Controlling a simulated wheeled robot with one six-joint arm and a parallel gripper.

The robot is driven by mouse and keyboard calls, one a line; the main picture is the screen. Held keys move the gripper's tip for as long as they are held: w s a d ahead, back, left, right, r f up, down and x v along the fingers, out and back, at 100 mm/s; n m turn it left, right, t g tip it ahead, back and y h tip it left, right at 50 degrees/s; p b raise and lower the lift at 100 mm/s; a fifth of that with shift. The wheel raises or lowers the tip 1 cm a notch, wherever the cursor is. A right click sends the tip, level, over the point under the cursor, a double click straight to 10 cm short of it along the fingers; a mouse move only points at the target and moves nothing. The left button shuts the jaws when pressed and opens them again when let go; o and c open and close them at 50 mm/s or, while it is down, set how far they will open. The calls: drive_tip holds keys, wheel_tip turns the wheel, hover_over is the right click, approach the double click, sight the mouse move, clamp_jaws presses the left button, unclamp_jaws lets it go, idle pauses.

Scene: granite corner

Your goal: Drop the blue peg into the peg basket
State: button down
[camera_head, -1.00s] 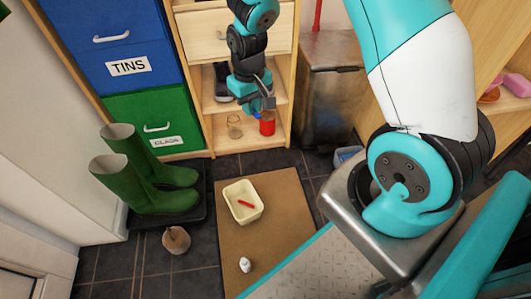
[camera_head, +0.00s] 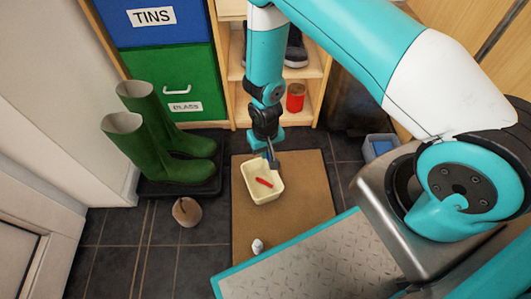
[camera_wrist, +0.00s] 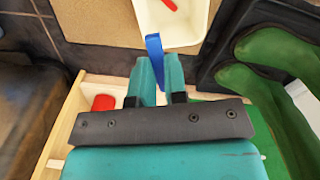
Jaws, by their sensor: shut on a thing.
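The blue peg (camera_wrist: 154,48) is between the fingertips of my gripper (camera_wrist: 156,78) in the wrist view, its free end pointing out beyond them. In the head view my gripper (camera_head: 271,158) points down at the far edge of the peg basket. The peg basket (camera_head: 268,197) is a small cream tub on the brown mat, with a red peg (camera_head: 264,182) lying inside. The basket (camera_wrist: 182,38) also shows at the top of the wrist view, partly cut off, with the blue peg overlapping its edge. The peg's height above the basket is hard to tell.
Green boots (camera_head: 140,150) stand on a dark tray left of the mat (camera_head: 305,190). A brown round object (camera_head: 187,211) and a small white object (camera_head: 257,246) lie nearby. Shelves with a red jar (camera_head: 295,97) stand behind. A blue-grey tub (camera_head: 380,146) is at right.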

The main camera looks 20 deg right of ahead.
wheel_tip(320, 180, down, 7)
drive_tip(key=b, duration=0.6)
drive_tip(key=shift+r, duration=0.2)
drive_tip(key=shift+s+a, duration=0.1)
drive_tip(key=c, duration=1.1)
unclamp_jaws()
drive_tip(key=shift+r, duration=0.15)
wheel_tip(320, 180, up, 17)
drive_tip(key=p, duration=0.9)
drive_tip(key=shift+r, duration=0.2)
